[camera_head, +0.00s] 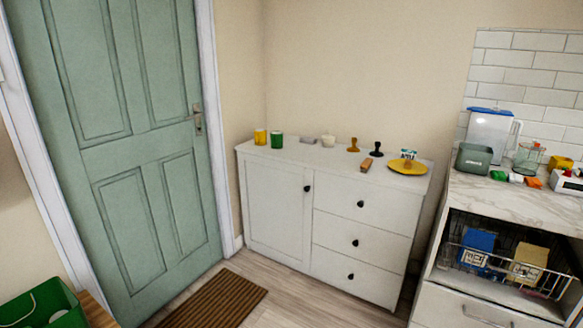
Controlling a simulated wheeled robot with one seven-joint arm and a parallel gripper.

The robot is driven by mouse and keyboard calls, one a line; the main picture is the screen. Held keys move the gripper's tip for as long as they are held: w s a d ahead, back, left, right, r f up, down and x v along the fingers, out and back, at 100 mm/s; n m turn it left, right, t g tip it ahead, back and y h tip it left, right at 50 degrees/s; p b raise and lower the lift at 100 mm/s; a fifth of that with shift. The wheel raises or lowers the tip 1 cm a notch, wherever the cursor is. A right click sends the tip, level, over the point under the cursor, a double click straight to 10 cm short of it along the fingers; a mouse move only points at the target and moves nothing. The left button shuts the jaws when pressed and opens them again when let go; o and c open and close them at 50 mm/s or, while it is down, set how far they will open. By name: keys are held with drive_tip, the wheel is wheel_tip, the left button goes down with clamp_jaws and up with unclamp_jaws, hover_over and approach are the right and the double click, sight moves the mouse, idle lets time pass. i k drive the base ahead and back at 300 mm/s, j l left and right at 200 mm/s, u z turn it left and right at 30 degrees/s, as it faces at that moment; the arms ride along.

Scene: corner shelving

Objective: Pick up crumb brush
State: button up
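A small brown block-like item (366,164) lies near the front edge of the white cabinet's top (320,158), left of a yellow plate (408,168). It may be the crumb brush, but it is too small to tell and no bristles show. A brown knobbed item (353,145) and a black knobbed item (377,149) stand upright just behind it. My gripper is not in view.
The cabinet top also holds a yellow can (260,137), a green can (277,140) and a white bowl (328,141). A marble counter (470,189) with a pitcher (488,135) adjoins at right. A doormat (214,300) lies on otherwise clear floor.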

sight(367, 163)
drive_tip(key=i, duration=1.5)
drive_tip(key=i+z, duration=0.1)
drive_tip(key=i, duration=1.4)
drive_tip(key=j, duration=0.1)
